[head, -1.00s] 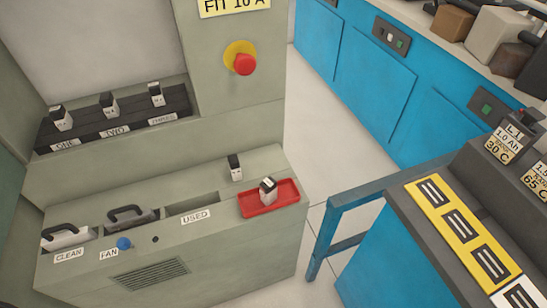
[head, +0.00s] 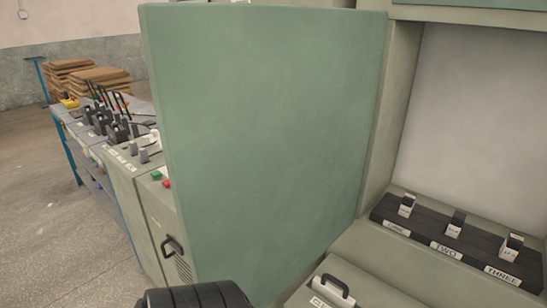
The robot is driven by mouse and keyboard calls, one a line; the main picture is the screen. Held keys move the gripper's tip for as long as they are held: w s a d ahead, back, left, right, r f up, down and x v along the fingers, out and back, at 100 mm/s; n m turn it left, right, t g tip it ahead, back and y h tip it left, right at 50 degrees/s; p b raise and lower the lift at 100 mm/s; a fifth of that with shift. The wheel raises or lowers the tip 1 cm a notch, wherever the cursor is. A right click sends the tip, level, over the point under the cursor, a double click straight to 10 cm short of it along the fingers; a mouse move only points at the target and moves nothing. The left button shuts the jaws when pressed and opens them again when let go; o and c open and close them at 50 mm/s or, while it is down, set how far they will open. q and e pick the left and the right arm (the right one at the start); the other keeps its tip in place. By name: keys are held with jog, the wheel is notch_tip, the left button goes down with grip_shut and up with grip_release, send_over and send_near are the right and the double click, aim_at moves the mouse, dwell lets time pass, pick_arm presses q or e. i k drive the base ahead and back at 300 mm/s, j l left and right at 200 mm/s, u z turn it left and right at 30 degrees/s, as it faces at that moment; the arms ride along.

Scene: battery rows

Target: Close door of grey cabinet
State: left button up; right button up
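The door (head: 265,150) of the grey cabinet is a large plain grey-green panel filling the middle of the head view. It stands open, swung out from the left side of the cabinet opening. The grey cabinet (head: 392,125) is at the right, its pale inside in plain sight. Inside it, a dark rack (head: 470,235) holds white-and-dark batteries over the labels ONE, TWO and THREE. No handle shows on the visible face of the door. Neither gripper is in view; a dark ribbed rounded part at the bottom edge does not show any fingers.
Left of the door stands a grey-green unit with a black handle (head: 172,247), then a long bench with several devices. Brown stacks (head: 90,80) stand farther back. Open floor (head: 45,210) lies at far left.

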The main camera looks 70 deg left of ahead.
aim_at(264, 112)
jog(key=k+j+u, duration=0.1)
jog(key=j, duration=0.35)
jog(key=k+j, duration=0.15)
jog(key=j, duration=0.35)
jog(key=k+j+u, duration=0.15)
jog(key=j, duration=0.35)
jog(key=k+j+u, duration=0.1)
jog(key=j, duration=0.35)
